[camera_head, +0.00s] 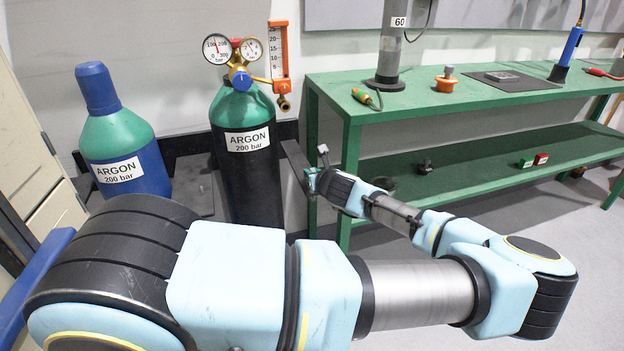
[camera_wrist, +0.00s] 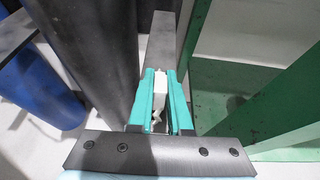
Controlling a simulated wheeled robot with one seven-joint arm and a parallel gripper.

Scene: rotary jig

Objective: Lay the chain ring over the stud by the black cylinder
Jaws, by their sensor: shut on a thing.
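The black cylinder (camera_head: 248,170) with a green shoulder and an ARGON label stands against the wall. Its dark side fills the upper left of the wrist view (camera_wrist: 85,50). A dark grey bar (camera_head: 296,168) stands just right of it and runs ahead of the fingers in the wrist view (camera_wrist: 157,50). My gripper (camera_head: 309,180) is beside this bar, right of the cylinder. In the wrist view its teal fingers (camera_wrist: 161,76) are nearly closed on the chain ring, mostly hidden. A small pale metal piece (camera_wrist: 157,117) shows between them. I cannot make out the stud.
A blue-and-green ARGON cylinder (camera_head: 120,150) stands to the left. A green bench (camera_head: 420,100) with a lower shelf (camera_head: 450,165) is on the right, and its leg (camera_head: 350,185) is close to my gripper. A gauge regulator (camera_head: 240,75) tops the black cylinder.

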